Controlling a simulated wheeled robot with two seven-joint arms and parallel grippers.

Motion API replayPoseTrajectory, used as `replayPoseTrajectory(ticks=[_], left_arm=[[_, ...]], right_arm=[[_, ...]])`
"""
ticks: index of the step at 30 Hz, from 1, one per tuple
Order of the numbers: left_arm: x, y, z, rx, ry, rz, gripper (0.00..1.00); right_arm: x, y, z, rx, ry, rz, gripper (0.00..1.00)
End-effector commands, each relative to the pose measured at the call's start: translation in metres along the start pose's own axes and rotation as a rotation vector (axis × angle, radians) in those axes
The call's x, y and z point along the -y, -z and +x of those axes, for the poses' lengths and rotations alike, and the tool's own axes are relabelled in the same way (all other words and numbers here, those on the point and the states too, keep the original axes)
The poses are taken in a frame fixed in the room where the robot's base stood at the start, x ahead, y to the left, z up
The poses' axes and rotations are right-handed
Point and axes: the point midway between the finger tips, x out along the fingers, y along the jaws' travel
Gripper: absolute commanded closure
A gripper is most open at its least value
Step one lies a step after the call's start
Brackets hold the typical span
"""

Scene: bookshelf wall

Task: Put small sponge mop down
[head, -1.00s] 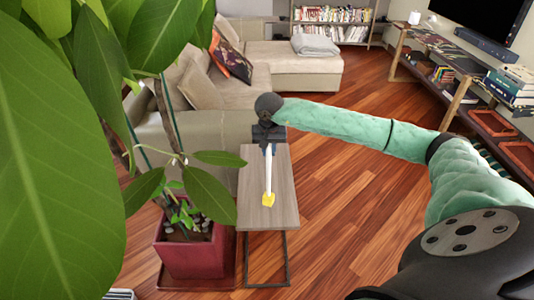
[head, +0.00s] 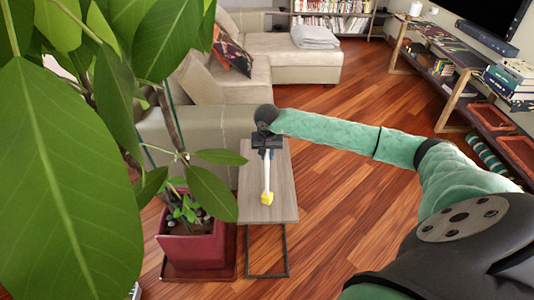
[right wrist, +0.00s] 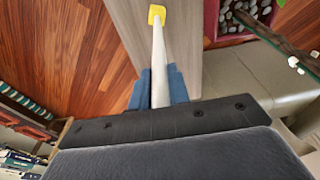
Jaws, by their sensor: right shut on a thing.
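The small sponge mop has a white handle and a yellow sponge head (head: 266,198). It also shows in the right wrist view (right wrist: 157,16). My right gripper (head: 267,150) is shut on the mop's handle, with its blue fingers (right wrist: 157,88) on both sides of it. The mop points toward the near end of the small side table (head: 283,190), over its grey wooden top. I cannot tell whether the sponge head touches the tabletop. My left gripper is not in view.
A potted plant in a dark red pot (head: 195,247) stands left of the table, and its large leaves (head: 60,170) fill the left of the head view. A beige sofa (head: 292,68) is behind. Wooden floor (head: 350,220) is clear to the right.

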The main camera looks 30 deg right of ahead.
Motion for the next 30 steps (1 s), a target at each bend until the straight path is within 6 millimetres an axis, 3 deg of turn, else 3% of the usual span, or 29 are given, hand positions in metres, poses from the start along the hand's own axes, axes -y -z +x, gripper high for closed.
replayPoseTrajectory(ticks=[10,11,14,27,30], left_arm=[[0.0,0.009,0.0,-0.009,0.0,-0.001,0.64],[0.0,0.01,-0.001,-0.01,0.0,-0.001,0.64],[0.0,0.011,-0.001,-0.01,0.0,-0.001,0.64],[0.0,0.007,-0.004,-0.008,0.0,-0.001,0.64],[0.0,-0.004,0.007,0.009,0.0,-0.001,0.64]], right_arm=[[0.0,0.0,0.002,0.0,0.0,0.0,1.0],[0.0,0.0,0.002,0.0,0.0,0.0,0.78],[0.0,0.0,0.002,0.0,0.0,0.0,0.6],[0.0,0.0,-0.002,0.0,0.0,0.0,0.6],[0.0,0.0,-0.006,-0.001,0.001,0.0,0.6]])
